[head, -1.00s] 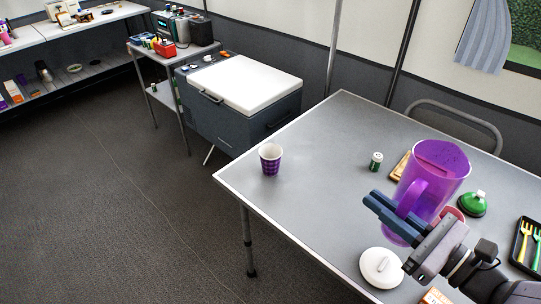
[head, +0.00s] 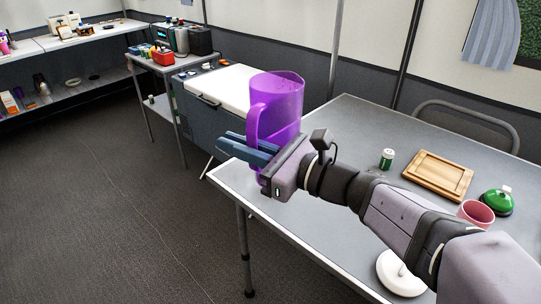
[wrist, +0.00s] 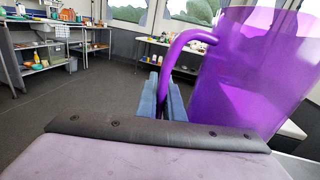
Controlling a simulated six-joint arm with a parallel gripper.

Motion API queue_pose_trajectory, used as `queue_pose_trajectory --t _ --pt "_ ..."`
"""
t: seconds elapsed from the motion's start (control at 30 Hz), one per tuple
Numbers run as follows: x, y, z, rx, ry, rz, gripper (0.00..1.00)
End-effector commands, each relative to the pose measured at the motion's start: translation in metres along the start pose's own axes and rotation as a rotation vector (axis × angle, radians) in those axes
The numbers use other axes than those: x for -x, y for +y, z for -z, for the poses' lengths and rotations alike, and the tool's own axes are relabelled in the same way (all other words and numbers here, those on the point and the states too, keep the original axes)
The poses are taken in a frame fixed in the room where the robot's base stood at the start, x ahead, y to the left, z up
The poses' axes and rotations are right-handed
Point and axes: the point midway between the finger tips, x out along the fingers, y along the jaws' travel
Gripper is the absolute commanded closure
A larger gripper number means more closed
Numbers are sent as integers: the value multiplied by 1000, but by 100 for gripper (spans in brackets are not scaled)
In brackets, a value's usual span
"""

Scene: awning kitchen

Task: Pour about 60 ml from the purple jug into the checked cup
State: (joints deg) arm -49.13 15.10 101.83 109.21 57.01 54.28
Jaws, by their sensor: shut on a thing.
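The see-through purple jug (head: 280,106) is upright and held above the table's left part in the head view. My gripper (head: 234,148) is shut on the jug's handle. In the wrist view the jug (wrist: 245,80) fills the right side, with its handle between my fingers (wrist: 168,100).
The grey table (head: 330,240) also holds a green can (head: 387,158), a wooden board (head: 438,174), a pink cup (head: 475,212), a green domed item (head: 497,201) and a white lidded item (head: 400,272). A cool box (head: 222,88) stands behind the table's left end.

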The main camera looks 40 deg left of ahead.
Motion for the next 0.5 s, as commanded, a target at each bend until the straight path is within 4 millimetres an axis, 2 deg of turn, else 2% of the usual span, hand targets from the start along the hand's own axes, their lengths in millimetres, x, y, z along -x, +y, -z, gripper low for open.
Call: queue_pose_trajectory --t 0.03,0.2,0.5 --pt "-11 9 -1 6 -6 -16 100" --pt "-35 28 -10 5 -5 -42 100" --pt "-58 51 -20 4 -5 -71 100"
